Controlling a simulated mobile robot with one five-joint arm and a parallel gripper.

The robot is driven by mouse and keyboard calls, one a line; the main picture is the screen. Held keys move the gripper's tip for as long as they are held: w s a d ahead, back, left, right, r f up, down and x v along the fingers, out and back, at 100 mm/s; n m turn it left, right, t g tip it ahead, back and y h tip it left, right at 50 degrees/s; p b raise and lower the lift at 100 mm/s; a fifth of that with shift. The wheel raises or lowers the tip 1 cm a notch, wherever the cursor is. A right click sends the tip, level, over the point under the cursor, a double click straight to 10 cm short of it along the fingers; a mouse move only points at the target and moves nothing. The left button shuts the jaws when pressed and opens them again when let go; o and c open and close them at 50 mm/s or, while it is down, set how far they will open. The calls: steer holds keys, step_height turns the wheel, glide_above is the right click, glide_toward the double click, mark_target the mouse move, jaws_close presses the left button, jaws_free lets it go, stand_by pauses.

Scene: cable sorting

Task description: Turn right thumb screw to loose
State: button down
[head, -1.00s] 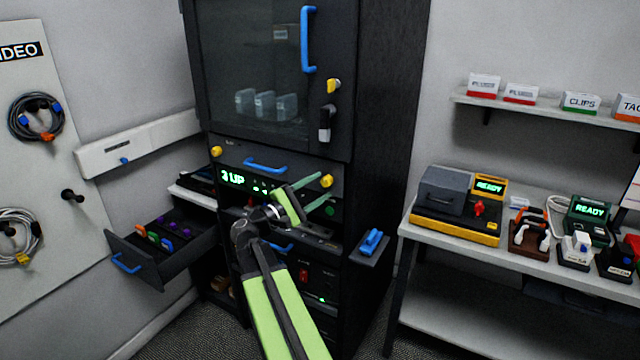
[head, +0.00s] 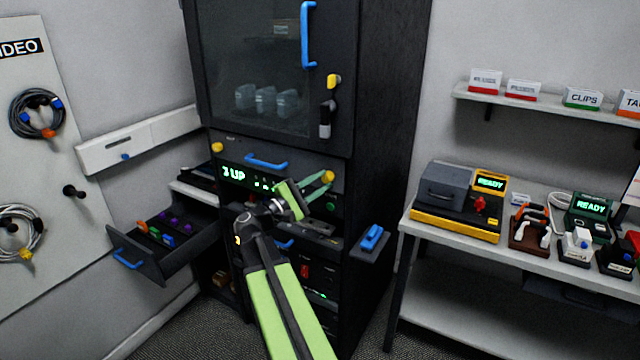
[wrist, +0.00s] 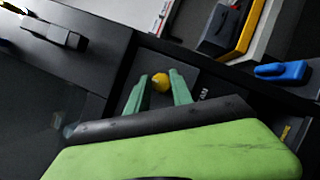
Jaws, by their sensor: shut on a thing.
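The right thumb screw (head: 328,176) is a yellow knob at the right end of the drawer panel with the blue handle on the black rack. My gripper (head: 322,184) reaches it from the front, with its green fingers on either side of it. In the wrist view, the yellow screw (wrist: 160,81) sits between the two green fingertips (wrist: 163,80) of my gripper, which is shut on it. The left thumb screw (head: 217,147) is a matching yellow knob at the panel's other end.
An open drawer (head: 150,262) with colored items juts out at the left. A blue-handled piece (head: 371,238) sticks out at the rack's right side. A workbench (head: 420,225) with devices stands at the right. A glass door (head: 262,80) is above the panel.

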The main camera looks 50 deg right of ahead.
steer(key=shift+d+r, duration=0.1)
steer(key=shift+d, duration=0.15)
steer(key=shift+d+r+m+g+y+p, duration=0.2)
steer(key=shift+m+g+y+p, duration=0.15)
steer(key=shift+m+p, duration=0.6)
steer(key=m+y+p, duration=0.1)
steer(key=m+p, duration=0.2)
steer(key=shift+r+y, duration=0.2)
steer(key=shift+y, duration=0.15)
steer(key=m+y+p, duration=0.1)
steer(key=m+p, duration=0.2)
steer(key=shift+s+m+p, duration=0.1)
steer(key=shift+m+p, duration=0.15)
steer(key=shift+p, duration=0.15)
steer(key=m+t+y+p, duration=0.2)
steer(key=m+p, duration=0.2)
steer(key=shift+s, duration=0.1)
steer(key=shift+d+m+t+y+p, duration=0.15)
steer(key=shift+m+t+y+p, duration=0.45)
steer(key=shift+m+t+p, duration=0.45)
steer(key=shift+f+m, duration=0.1)
steer(key=shift+m, duration=0.15)
